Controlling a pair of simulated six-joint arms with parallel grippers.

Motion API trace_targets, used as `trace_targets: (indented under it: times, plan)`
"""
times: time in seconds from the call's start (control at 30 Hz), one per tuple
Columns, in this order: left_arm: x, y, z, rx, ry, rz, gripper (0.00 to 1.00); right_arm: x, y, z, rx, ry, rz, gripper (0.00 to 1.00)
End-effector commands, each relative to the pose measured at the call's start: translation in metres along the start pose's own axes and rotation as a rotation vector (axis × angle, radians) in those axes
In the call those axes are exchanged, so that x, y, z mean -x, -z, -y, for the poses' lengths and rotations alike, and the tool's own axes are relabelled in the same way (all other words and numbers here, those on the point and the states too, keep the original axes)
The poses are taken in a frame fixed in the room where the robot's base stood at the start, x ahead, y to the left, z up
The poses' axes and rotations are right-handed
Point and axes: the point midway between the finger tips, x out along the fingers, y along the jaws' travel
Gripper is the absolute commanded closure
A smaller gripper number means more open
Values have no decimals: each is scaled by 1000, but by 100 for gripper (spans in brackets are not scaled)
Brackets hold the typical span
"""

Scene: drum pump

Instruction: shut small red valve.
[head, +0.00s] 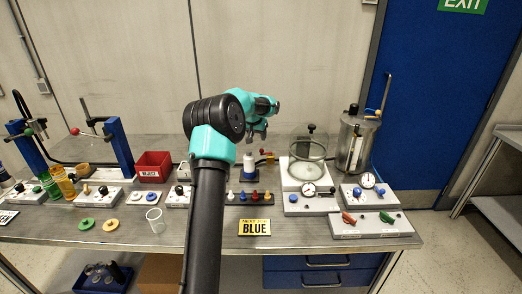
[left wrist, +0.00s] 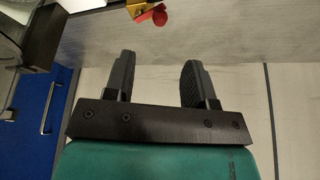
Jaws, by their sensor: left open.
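A small brass valve with a red handle (head: 267,153) stands at the back of the bench, just right of a white bottle. In the left wrist view its red end (left wrist: 159,15) and brass part (left wrist: 140,7) show at the top edge, beyond the fingertips. My left gripper (head: 257,137) is above and slightly left of the valve in the head view. In the left wrist view the left gripper (left wrist: 157,62) has its two dark fingers apart with nothing between them. My right gripper is not in view.
A glass chamber (head: 308,160) and a metal drum (head: 356,140) stand to the right of the valve. A white bottle (head: 249,168) and a red bin (head: 153,166) are to the left.

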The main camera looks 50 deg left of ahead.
Motion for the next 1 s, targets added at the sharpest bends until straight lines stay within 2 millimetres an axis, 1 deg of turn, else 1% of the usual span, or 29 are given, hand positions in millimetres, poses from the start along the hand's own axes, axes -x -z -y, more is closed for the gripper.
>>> trace_targets:
  times: [0.03, 0.1, 0.4, 0.53, 0.6, 0.73, 1.0]
  plan:
    - [-10, 0, 0, 0, 0, 2, 50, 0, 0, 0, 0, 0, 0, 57]
    - [-22, -1, 0, 0, 0, 3, 50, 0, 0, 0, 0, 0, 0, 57]
    - [-73, -1, 0, 0, 0, 2, 50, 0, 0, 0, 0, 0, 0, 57]
    - [-91, -1, 0, 0, 0, 2, 50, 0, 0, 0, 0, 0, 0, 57]
    - [-98, 0, 0, 0, 0, 1, 50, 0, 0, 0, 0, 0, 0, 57]
    - [-104, 0, 0, 1, 1, -1, 50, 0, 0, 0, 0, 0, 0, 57]
    - [-106, 0, 0, 0, 1, 0, 50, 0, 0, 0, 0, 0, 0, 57]
